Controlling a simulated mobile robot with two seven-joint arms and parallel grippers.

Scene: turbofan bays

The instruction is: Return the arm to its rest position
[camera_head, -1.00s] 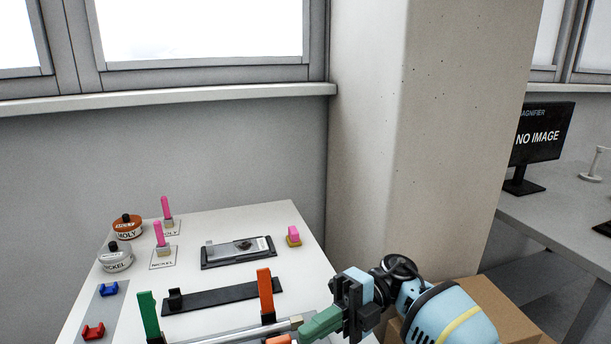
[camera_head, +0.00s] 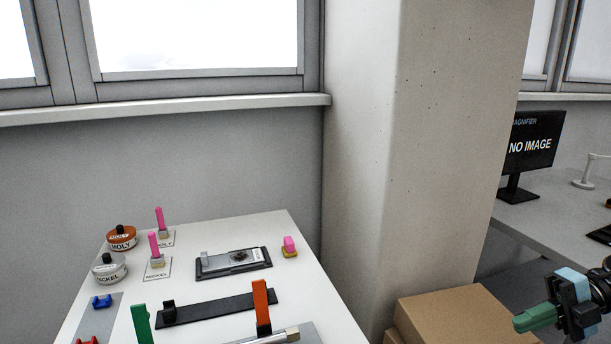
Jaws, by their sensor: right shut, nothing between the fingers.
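My right gripper (camera_head: 522,324) shows at the lower right edge of the head view. Its green fingers are shut with nothing between them, and they point left. It hangs in front of the cardboard boxes, to the right of the white table (camera_head: 225,236) and apart from it. The rest of my right arm is cut off by the picture's edge. My left gripper is not in view.
The table bears MOLY (camera_head: 121,238) and NICKEL (camera_head: 109,269) tins, pink-handled brushes, a black tray (camera_head: 234,262), a black bar (camera_head: 220,308) and orange (camera_head: 260,302) and green (camera_head: 141,324) uprights. Cardboard boxes (camera_head: 450,312), a concrete pillar (camera_head: 410,130) and a monitor (camera_head: 530,142) stand right.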

